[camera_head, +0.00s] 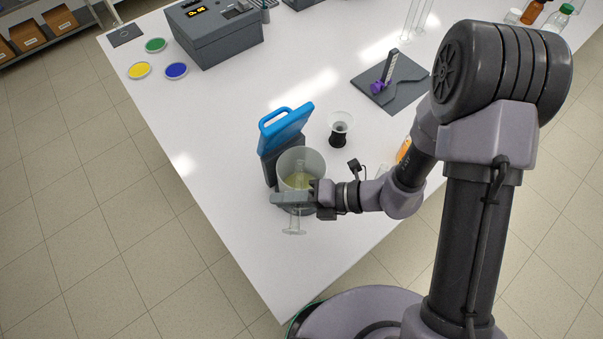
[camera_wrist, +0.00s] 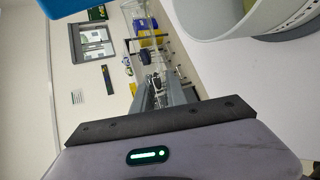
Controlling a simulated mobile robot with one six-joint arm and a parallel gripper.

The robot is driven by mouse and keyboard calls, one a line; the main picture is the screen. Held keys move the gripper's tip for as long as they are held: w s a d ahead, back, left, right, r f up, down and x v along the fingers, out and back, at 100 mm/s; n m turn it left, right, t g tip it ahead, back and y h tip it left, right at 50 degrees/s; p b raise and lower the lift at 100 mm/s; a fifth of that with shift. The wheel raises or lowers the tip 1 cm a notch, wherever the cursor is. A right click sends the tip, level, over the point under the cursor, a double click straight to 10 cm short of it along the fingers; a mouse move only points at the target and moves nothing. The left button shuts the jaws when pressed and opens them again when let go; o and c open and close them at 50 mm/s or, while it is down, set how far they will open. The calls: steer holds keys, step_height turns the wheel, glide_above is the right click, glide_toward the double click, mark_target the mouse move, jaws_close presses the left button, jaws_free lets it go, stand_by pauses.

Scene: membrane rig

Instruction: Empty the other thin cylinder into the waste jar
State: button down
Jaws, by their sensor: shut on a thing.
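My gripper (camera_head: 292,199) is shut on a clear thin cylinder (camera_head: 295,222) at the near side of the waste jar. The cylinder's wide foot shows below the fingers, and its body runs up toward the jar's opening in the picture; it looks tilted. I cannot tell whether liquid is left in it. The waste jar (camera_head: 316,163) is a wide translucent vessel with yellowish liquid inside. Its pale rim also shows at the top right of the wrist view (camera_wrist: 213,36). In the wrist view the clear cylinder (camera_wrist: 153,50) is faint between the fingers.
A blue handled piece (camera_head: 287,127) on a dark grey block stands right behind the jar. A dark-based funnel (camera_head: 340,128) stands to the right. Clear tall cylinders (camera_head: 417,16) stand at the back. A grey device (camera_head: 218,35) and coloured dishes (camera_head: 140,70) are farther left. The near-left table edge is close.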

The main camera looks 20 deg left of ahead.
step_height(320, 180, down, 8)
steer(key=w+n+t+y+b, duration=0.1)
steer(key=n+t+y+b, duration=0.4)
steer(key=n+b, duration=0.7)
steer(key=b, duration=0.5)
steer(key=shift+w+a, duration=0.2)
steer(key=shift+a, duration=0.1)
steer(key=shift+d, duration=0.1)
